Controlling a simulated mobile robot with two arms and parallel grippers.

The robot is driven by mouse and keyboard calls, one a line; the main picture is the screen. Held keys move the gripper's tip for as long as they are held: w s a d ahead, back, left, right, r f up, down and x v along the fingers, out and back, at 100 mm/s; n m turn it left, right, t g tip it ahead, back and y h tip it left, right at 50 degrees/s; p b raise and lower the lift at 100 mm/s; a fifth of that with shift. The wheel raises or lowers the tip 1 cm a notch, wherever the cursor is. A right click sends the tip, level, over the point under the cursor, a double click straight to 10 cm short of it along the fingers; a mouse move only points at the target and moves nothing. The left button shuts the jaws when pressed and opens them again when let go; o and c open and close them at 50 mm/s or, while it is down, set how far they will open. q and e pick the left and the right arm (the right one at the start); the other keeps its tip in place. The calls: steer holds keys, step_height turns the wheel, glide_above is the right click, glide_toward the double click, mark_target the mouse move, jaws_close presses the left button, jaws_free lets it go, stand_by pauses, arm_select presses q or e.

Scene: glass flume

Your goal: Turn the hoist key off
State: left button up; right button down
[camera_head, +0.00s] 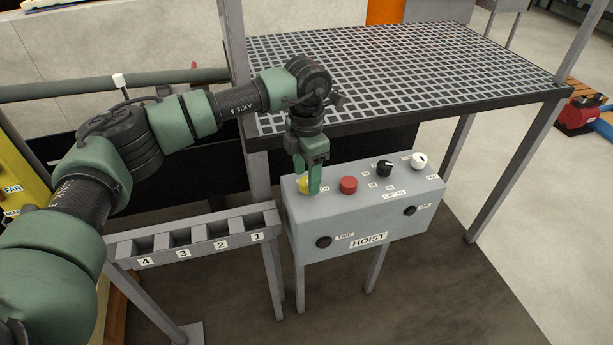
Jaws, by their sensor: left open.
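The grey hoist box (345,226), labelled HOIST, stands on legs below the grated platform. A yellow part (304,186) sits at the left end of its top and is partly hidden by my left gripper; I cannot tell whether it is the key or how it is turned. My left gripper (310,187) is open, pointing down at this yellow part. I cannot tell whether they touch. The box top also holds a red button (348,185), a black knob (384,168) and a white knob (418,160). My right gripper is not in view.
A grey rack (195,253) with slots numbered 1 to 4 stands left of the box. The grated platform (400,65) is above and behind the box, with a leg (515,172) to the right. The floor in front of the box is clear.

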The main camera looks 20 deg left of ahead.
arm_select(q)
step_height(320, 180, up, 7)
steer(key=shift+b, duration=0.35)
steer(key=shift+f, duration=0.1)
